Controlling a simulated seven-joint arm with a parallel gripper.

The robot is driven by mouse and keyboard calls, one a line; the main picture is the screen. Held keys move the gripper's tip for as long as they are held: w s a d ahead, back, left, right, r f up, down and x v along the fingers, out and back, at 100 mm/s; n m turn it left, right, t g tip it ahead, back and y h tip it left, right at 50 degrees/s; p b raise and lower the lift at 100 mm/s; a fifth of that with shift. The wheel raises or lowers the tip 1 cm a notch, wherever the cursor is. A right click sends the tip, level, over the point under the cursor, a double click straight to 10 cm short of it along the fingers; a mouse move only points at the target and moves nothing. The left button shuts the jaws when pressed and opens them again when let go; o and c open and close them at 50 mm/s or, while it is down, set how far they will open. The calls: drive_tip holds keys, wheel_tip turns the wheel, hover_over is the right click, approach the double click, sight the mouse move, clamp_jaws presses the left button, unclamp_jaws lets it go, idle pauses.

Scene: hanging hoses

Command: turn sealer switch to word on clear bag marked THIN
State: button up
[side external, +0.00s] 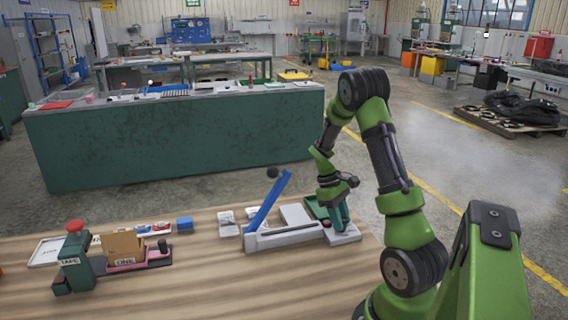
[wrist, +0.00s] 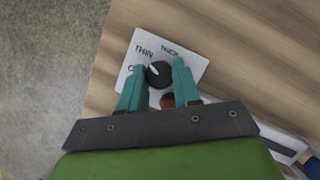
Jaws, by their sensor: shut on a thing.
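The sealer (side external: 285,237) stands on the wooden bench with its blue lever (side external: 268,201) raised. Its pale switch plate (wrist: 190,50) carries the words THIN (wrist: 143,51) and THICK (wrist: 169,49). The black round switch (wrist: 158,74) has a white mark on its upper left part; its exact aim is hard to tell. My gripper (wrist: 158,66) has teal fingers on either side of the switch and is shut on it. In the side view my gripper (side external: 340,220) points down at the plate and hides the switch. I cannot make out a clear bag marked THIN.
A red round part (wrist: 167,100) shows between my fingers, below the switch. Pale packets (side external: 228,224) and a blue block (side external: 184,224) lie left of the sealer.

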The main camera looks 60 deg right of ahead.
drive_tip(key=shift+m, duration=0.3)
idle(0.4)
drive_tip(key=o, duration=1)
drive_tip(key=shift+o, duration=0.2)
drive_tip(key=shift+r, duration=0.1)
drive_tip(key=v, duration=1.6)
drive_tip(key=shift+w+d+r, duration=0.15)
drive_tip(key=shift+r, duration=0.2)
